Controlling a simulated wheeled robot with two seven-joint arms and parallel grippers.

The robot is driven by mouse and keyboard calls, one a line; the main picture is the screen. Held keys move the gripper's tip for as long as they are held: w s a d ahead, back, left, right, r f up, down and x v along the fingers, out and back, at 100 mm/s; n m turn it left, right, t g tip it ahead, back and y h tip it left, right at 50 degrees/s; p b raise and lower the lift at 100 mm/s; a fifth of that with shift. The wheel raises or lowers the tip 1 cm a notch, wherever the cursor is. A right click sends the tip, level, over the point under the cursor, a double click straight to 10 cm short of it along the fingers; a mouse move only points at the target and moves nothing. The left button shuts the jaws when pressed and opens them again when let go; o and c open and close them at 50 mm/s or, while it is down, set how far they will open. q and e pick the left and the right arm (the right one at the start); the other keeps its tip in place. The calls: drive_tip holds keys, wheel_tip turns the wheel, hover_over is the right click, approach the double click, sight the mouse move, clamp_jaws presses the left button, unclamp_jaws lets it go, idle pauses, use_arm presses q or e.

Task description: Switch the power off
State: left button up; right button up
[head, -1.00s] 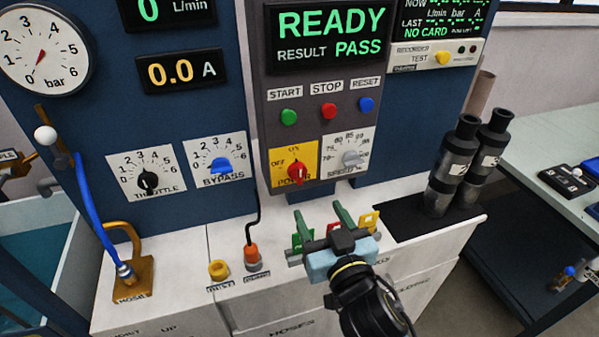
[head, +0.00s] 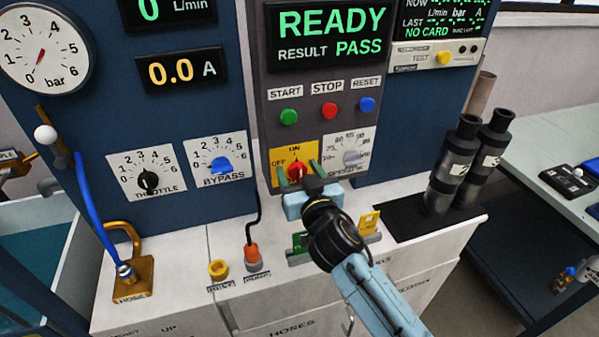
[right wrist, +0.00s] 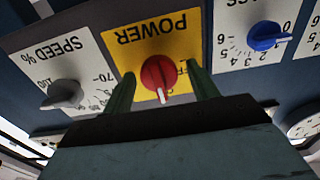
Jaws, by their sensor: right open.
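The red power knob (head: 296,170) sits on a yellow plate (head: 278,157) marked OFF at the left and ON at the top. It also shows in the right wrist view (right wrist: 156,72), where the picture is upside down. Its white mark points towards the ON side. My right gripper (head: 298,173) is open, its two green fingers on either side of the knob. I cannot tell whether they touch it. The gripper hides the lower part of the plate in the head view. My left gripper is not in view.
The grey speed knob (head: 352,156) is close to the right finger, and the blue bypass knob (head: 220,166) is further left. Green, red and blue buttons are above. Two dark cylinders (head: 455,165) stand on the white counter (head: 190,262) at right.

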drive_tip(key=c, duration=1)
drive_tip(key=shift+n, duration=0.4)
drive_tip(key=n+p, duration=0.1)
drive_tip(key=n, duration=0.2)
drive_tip(key=shift+a+n, duration=0.1)
drive_tip(key=shift+n, duration=0.3)
drive_tip(key=n+p, duration=0.1)
drive_tip(key=n, duration=0.3)
drive_tip(key=shift+f+n, duration=0.1)
drive_tip(key=shift+n, duration=0.2)
drive_tip(key=n+p, duration=0.1)
drive_tip(key=n, duration=0.3)
drive_tip(key=shift+s+a, duration=0.1)
drive_tip(key=n, duration=0.4)
drive_tip(key=shift+f+n+p, duration=0.15)
drive_tip(key=shift+n+p, duration=0.15)
